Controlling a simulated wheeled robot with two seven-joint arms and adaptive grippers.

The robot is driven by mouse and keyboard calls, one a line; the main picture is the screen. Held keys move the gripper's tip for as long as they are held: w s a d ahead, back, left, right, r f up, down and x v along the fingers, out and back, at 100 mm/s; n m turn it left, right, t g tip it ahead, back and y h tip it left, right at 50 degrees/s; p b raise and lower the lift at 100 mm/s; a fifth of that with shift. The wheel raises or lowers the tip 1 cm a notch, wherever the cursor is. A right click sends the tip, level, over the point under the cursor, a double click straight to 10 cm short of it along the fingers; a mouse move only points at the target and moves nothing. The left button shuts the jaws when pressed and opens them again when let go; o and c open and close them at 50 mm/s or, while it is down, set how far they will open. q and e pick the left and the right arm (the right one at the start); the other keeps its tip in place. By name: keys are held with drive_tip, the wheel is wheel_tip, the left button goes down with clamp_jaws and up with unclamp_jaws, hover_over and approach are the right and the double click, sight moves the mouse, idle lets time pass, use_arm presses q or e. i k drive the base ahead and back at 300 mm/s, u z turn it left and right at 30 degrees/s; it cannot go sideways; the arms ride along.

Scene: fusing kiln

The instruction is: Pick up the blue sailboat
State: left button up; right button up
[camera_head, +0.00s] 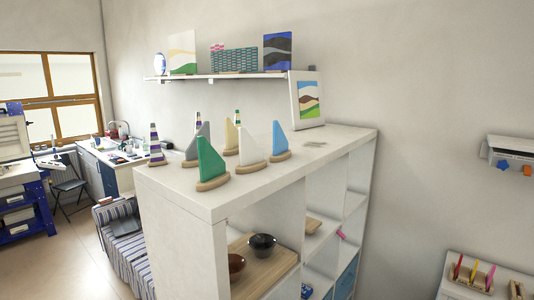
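The blue sailboat (279,140) stands upright on a wooden base on top of the white shelf unit (178,197). It is the rightmost of a cluster of sailboats. A white sailboat (250,148) stands just to its left and nearer to me. A green sailboat (210,162) stands nearest, at the left front. Neither of my grippers shows in the head view.
Yellow (231,136), grey (192,148) and striped (155,146) sailboats stand close by. A framed landscape picture (306,100) leans behind the blue sailboat. The shelf top to its right is mostly clear. Bowls (263,245) sit in a compartment below.

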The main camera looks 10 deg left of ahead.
sight(280, 152)
drive_tip(key=z, duration=0.1)
drive_tip(key=k, duration=1)
drive_tip(key=u, duration=1.4)
drive_tip(key=i, duration=1.05)
drive_tip(key=u, duration=0.45)
drive_tip(key=i, duration=1.1)
drive_tip(key=z, duration=1.25)
drive_tip(key=i, duration=0.95)
drive_tip(key=z, duration=0.75)
